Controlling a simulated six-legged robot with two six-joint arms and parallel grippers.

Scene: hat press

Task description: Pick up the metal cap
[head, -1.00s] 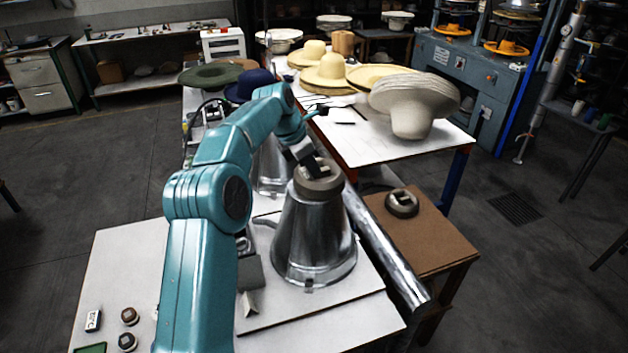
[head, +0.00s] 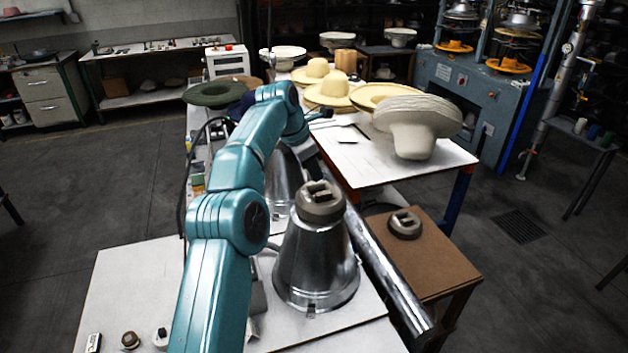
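A round grey-brown metal cap (head: 321,203) with a raised block-like grip sits on top of a shiny metal cone (head: 314,262) on the white table. A similar cap (head: 404,225) lies on the brown side table to the right. My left gripper (head: 313,168) is dark and small in the head view, just behind and above the cap on the cone. It appears apart from that cap, and its fingers are too unclear to tell open from shut. My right gripper is not in view.
A second metal cone (head: 283,180) stands behind, partly hidden by my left arm. A long metal tube (head: 385,270) runs along the right of the near cone. A white table (head: 350,170) with hats stands beyond. Small items lie at the white table's front left.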

